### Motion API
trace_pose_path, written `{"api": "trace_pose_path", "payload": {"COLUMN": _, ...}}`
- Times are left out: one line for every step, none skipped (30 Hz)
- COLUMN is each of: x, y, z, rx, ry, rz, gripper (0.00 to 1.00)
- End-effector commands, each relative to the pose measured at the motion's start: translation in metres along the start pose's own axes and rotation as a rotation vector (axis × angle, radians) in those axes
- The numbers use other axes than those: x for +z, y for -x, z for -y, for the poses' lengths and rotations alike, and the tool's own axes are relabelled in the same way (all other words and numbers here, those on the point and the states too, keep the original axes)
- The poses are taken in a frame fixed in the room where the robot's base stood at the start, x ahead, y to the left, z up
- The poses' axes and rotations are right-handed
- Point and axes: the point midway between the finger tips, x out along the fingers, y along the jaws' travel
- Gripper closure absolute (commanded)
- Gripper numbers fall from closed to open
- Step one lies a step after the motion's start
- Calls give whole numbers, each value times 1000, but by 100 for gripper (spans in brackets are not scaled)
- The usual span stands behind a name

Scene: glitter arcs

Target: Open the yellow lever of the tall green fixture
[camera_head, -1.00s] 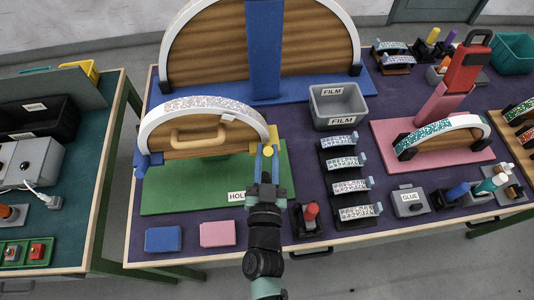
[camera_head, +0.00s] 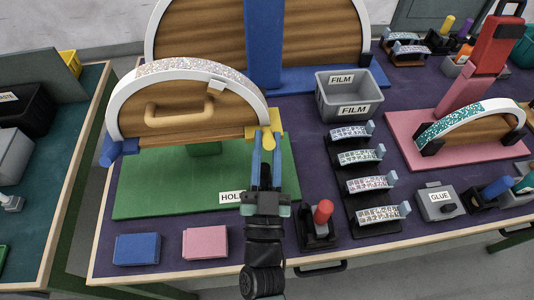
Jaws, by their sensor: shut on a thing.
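The tall green fixture has a flat green base (camera_head: 160,190) and holds a wooden half-disc (camera_head: 180,110) upright under a white, glittery arc (camera_head: 180,70). Its yellow lever (camera_head: 275,134) is at the arc's right foot. A blue piece (camera_head: 118,150) is at the left foot. My gripper (camera_head: 267,143) reaches up from the front edge, its blue fingers shut on the yellow lever. The fingers hide part of the lever. A label on the base's front edge is partly covered by my gripper.
A red-handled tool (camera_head: 322,212) stands just right of my arm. Black racks with glittery arcs (camera_head: 370,184) and a grey film bin (camera_head: 348,97) are farther right. Blue (camera_head: 137,249) and pink (camera_head: 205,243) blocks lie in front. A larger blue fixture (camera_head: 264,50) stands behind.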

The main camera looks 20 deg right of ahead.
Motion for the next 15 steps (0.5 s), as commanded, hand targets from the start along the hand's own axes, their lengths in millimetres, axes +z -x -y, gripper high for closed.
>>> {"api": "trace_pose_path", "payload": {"x": 3, "y": 1, "z": -1, "rx": -1, "ry": -2, "rz": -11, "gripper": 100}}
{"api": "trace_pose_path", "payload": {"x": 3, "y": 1, "z": -1, "rx": -2, "ry": -3, "rz": -15, "gripper": 100}}
{"api": "trace_pose_path", "payload": {"x": 2, "y": 1, "z": -1, "rx": -2, "ry": -3, "rz": -20, "gripper": 100}}
{"api": "trace_pose_path", "payload": {"x": 2, "y": 1, "z": 0, "rx": -2, "ry": -4, "rz": -22, "gripper": 100}}
{"api": "trace_pose_path", "payload": {"x": 1, "y": 1, "z": 0, "rx": -3, "ry": -4, "rz": -23, "gripper": 100}}
{"api": "trace_pose_path", "payload": {"x": 1, "y": 1, "z": 0, "rx": -3, "ry": -4, "rz": -24, "gripper": 100}}
{"api": "trace_pose_path", "payload": {"x": 0, "y": 1, "z": 0, "rx": -3, "ry": -4, "rz": -24, "gripper": 100}}
{"api": "trace_pose_path", "payload": {"x": 0, "y": 1, "z": 0, "rx": -3, "ry": -4, "rz": -24, "gripper": 100}}
{"api": "trace_pose_path", "payload": {"x": 0, "y": 1, "z": 0, "rx": -3, "ry": -4, "rz": -24, "gripper": 100}}
{"api": "trace_pose_path", "payload": {"x": 0, "y": 1, "z": 0, "rx": -3, "ry": -4, "rz": -23, "gripper": 100}}
{"api": "trace_pose_path", "payload": {"x": 0, "y": 1, "z": 0, "rx": -3, "ry": -4, "rz": -23, "gripper": 100}}
{"api": "trace_pose_path", "payload": {"x": 0, "y": 1, "z": 0, "rx": -3, "ry": -4, "rz": -23, "gripper": 100}}
{"api": "trace_pose_path", "payload": {"x": 0, "y": 1, "z": 0, "rx": -3, "ry": -4, "rz": -23, "gripper": 100}}
{"api": "trace_pose_path", "payload": {"x": 0, "y": 1, "z": 0, "rx": -3, "ry": -4, "rz": -23, "gripper": 71}}
{"api": "trace_pose_path", "payload": {"x": 0, "y": 1, "z": 0, "rx": -3, "ry": -4, "rz": -23, "gripper": 64}}
